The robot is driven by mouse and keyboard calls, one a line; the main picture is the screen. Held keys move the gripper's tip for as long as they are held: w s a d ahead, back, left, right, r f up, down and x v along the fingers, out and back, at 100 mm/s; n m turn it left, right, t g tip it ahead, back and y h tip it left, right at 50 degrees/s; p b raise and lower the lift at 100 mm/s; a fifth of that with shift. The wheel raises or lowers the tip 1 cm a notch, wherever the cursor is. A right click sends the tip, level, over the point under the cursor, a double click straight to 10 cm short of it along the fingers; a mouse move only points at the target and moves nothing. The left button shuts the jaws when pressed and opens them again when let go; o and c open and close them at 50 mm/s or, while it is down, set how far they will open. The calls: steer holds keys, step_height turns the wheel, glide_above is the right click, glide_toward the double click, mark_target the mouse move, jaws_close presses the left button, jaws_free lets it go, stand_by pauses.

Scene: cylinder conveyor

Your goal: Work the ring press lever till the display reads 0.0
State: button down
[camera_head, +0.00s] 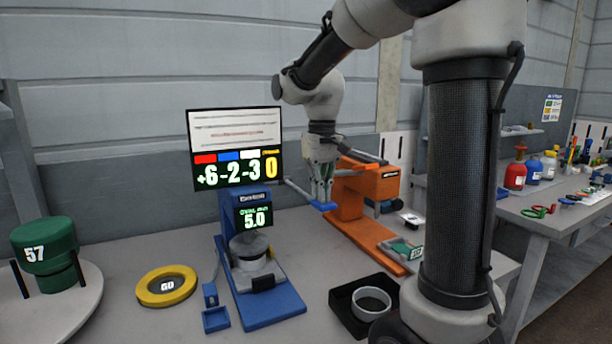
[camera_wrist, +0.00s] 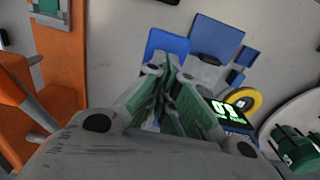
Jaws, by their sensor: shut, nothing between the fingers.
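The blue ring press (camera_head: 262,292) stands on the table left of centre. Its small display (camera_head: 255,217) reads 5.0 in green; it also shows upside down in the wrist view (camera_wrist: 228,112). A grey lever rod (camera_head: 298,192) reaches out to the right from the press and ends in a flat blue paddle (camera_head: 323,206). The paddle shows beyond my fingertips in the wrist view (camera_wrist: 166,43). My gripper (camera_head: 322,192) is shut and empty, pointing down just above the paddle; I cannot tell whether it touches. A pale round piece (camera_head: 250,244) sits in the press.
A sign (camera_head: 236,150) behind the press shows +6, -2, -3 and 0 under coloured blocks. An orange machine (camera_head: 368,183) stands right of my gripper. A yellow ring (camera_head: 166,286), a green cylinder (camera_head: 44,245) and a black tray (camera_head: 338,300) with a grey ring stand around the press.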

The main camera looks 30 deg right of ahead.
steer(key=shift+f, duration=1.55)
step_height(320, 180, up, 16)
steer(key=shift+f, duration=0.15)
steer(key=s+f+t, duration=0.2)
steer(key=s+f, duration=0.4)
steer(key=s, duration=0.4)
steer(key=s+d+f+t, duration=0.1)
steer(key=s+f+t, duration=0.1)
steer(key=s+f, duration=0.5)
steer(key=s, duration=0.2)
steer(key=shift+s+d, duration=0.3)
steer(key=shift+s, duration=0.05)
steer(key=shift+r, duration=0.1)
stand_by(1.2)
